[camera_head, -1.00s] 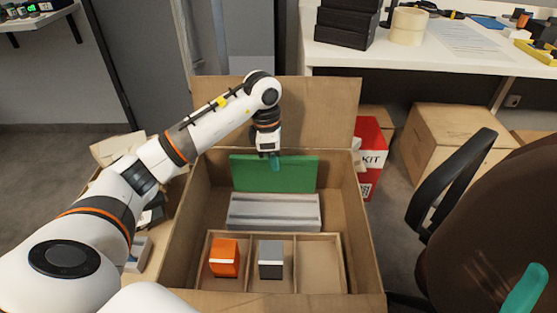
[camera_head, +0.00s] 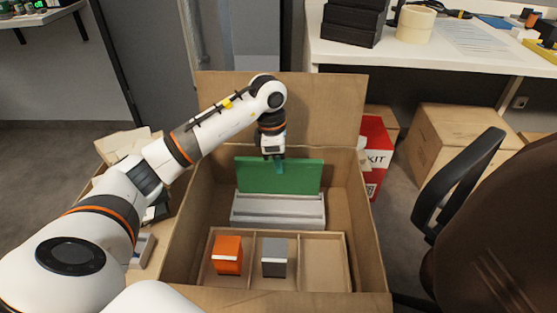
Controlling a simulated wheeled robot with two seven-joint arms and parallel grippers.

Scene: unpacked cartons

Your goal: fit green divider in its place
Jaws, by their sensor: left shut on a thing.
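The green divider (camera_head: 307,178) is a flat upright panel in the back half of the open carton (camera_head: 369,230). My left gripper (camera_head: 279,166) comes down from above and is shut on its top edge near the middle. The divider's lower edge is at the back of a grey slotted block (camera_head: 278,213) on the carton floor. I cannot tell whether that edge is in a slot or just above or behind it. My right gripper is not in view.
A front tray (camera_head: 320,262) with three compartments holds an orange box (camera_head: 227,255) and a dark grey box (camera_head: 274,257); its right compartment is empty. The carton's raised back flap (camera_head: 325,110) stands behind my wrist. A chair (camera_head: 500,220) is at the right.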

